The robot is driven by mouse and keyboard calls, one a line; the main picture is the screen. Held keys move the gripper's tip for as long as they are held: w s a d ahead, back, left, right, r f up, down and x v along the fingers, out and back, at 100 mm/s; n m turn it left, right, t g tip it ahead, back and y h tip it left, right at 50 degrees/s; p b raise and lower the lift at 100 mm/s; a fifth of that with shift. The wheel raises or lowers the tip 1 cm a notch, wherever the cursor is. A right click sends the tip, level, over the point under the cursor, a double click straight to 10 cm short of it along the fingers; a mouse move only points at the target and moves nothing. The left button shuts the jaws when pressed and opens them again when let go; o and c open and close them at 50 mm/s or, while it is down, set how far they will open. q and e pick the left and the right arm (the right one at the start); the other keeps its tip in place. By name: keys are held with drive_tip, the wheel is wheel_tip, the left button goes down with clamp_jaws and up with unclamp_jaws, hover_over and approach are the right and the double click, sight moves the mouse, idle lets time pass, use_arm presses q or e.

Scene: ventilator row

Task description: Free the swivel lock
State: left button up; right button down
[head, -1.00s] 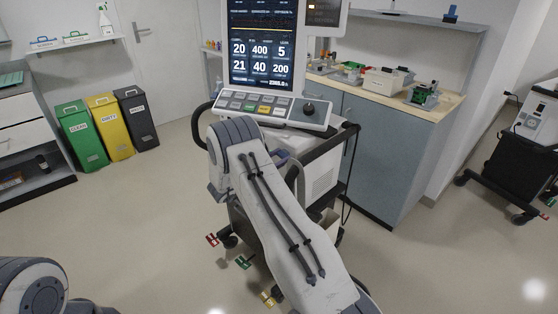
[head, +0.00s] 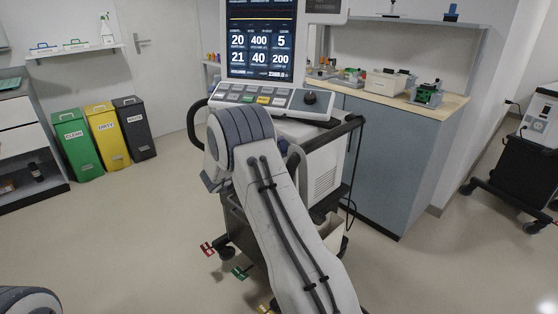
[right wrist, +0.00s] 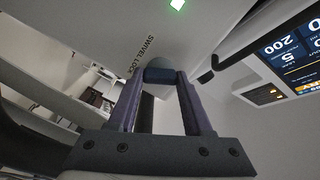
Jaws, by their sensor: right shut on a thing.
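The ventilator (head: 322,172) stands ahead with its lit screen (head: 260,38) above a row of buttons. In the right wrist view, the black label "SWIVEL LOCK" (right wrist: 138,57) is printed on a pale panel. Next to it is the swivel lock, a dark blue, rounded piece (right wrist: 158,76). My right gripper (right wrist: 160,80) is shut on this piece, with a purple finger on each side. In the head view my right arm covers the middle of the ventilator, and the lock does not show. My left gripper is out of view; only part of my left arm shows at the lower left.
Red (head: 207,248) and green (head: 240,272) tags lie low by the ventilator's wheels. Green, yellow and dark bins (head: 133,128) stand at the left. A counter (head: 385,160) with equipment stands behind at right. Another wheeled device (head: 535,145) is at far right. Floor is open at left.

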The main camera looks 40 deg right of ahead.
drive_tip(key=shift+f+m+b, duration=0.15)
drive_tip(key=shift+m+b, duration=2.85)
drive_tip(key=shift+b, duration=1)
drive_tip(key=shift+c, duration=1.6)
unclamp_jaws()
drive_tip(key=shift+a, duration=0.1)
drive_tip(key=s+a, duration=0.1)
drive_tip(key=a, duration=0.9)
drive_tip(key=shift+s+p, duration=0.15)
drive_tip(key=shift+p, duration=0.25)
